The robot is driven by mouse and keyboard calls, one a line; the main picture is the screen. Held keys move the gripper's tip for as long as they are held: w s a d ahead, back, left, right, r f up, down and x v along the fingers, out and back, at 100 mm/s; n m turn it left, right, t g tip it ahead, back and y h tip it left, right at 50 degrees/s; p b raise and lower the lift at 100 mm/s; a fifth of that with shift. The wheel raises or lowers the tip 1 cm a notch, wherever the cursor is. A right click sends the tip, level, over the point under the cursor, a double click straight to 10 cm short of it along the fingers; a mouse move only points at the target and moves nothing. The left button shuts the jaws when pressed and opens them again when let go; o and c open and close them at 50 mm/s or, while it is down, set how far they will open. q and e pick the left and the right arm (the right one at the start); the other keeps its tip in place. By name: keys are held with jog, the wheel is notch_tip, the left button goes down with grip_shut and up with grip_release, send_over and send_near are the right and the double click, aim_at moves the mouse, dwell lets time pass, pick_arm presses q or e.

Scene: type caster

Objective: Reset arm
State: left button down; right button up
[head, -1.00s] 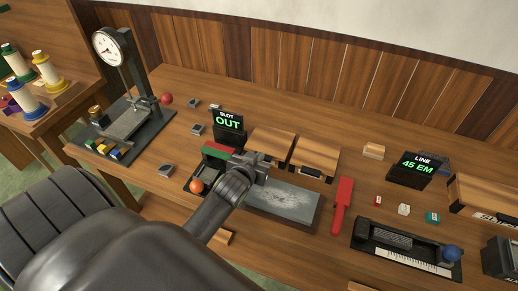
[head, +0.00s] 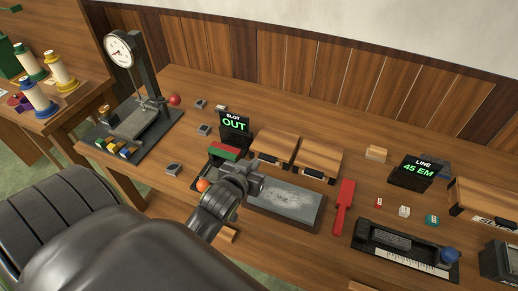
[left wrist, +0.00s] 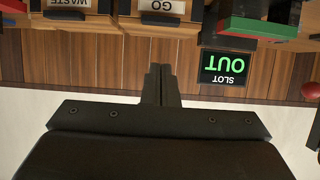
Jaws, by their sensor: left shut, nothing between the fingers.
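My left gripper (head: 260,168) is above the bench, between the slot sign's stand and the grey stone slab (head: 288,204). It is shut and empty. In the left wrist view its two fingers (left wrist: 160,80) are pressed together, with nothing between them. My left arm comes in from the lower left and covers part of the bench. The slot sign (head: 234,124) reads OUT; it shows upside down in the left wrist view (left wrist: 228,68). My right gripper does not show.
Two wooden boxes (head: 318,160) stand behind the slab. A dial gauge stand (head: 119,48) is at the back left. The line sign (head: 416,172) reads 45 EM. An orange ball (head: 202,185) is near my wrist.

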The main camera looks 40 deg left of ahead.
pick_arm(q)
jog(key=v, duration=0.2)
jog(key=shift+s+d+f, duration=0.1)
jog(key=shift+s, duration=0.2)
jog(key=s+f+m+g+h, duration=0.1)
jog(key=s+f+g, duration=0.3)
jog(key=s, duration=0.5)
jog(key=s+f+m+g, duration=0.1)
jog(key=s+f+g, duration=0.3)
jog(key=s, duration=0.6)
notch_tip(320, 180, down, 25)
jog(key=a+g+b, duration=0.2)
jog(key=b, duration=0.1)
jog(key=s+d+f+g+h+b, duration=0.1)
jog(key=s+f, duration=1.4)
jog(key=f, duration=0.2)
jog(key=shift+d+f, duration=0.35)
